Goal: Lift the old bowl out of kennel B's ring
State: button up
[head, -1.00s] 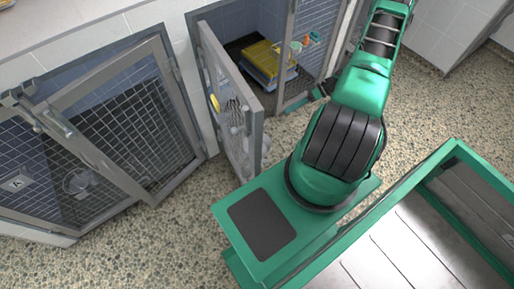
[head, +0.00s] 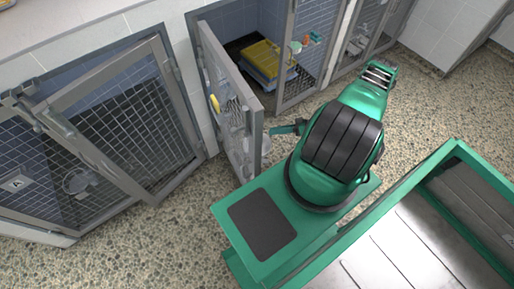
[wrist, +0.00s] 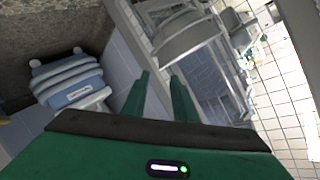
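In the head view, the middle kennel's mesh door (head: 222,72) stands open. I take it for kennel B, but I can read no B label. A shiny, pale rounded shape shows through the door's mesh, and part of it shows past the free edge; I cannot tell bowl from ring. My gripper (wrist: 161,76) has its two green fingers apart in the wrist view, with nothing seen between them. In the head view a green finger shows just right of the door's free edge. A curved grey metal piece (wrist: 188,40) lies beyond the fingertips in the wrist view.
Kennel A, labelled A (head: 17,183), is at the left with a bowl (head: 79,181) on its door. Folded yellow and blue towels (head: 268,60) lie inside the middle kennel. A blue-white stacked object (wrist: 70,80) is left in the wrist view. Speckled floor is clear at right.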

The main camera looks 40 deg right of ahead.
aim_at(267, 143)
jog(key=x, duration=0.6)
jog(key=shift+w, duration=0.2)
jog(key=shift+c, duration=0.2)
grip_shut()
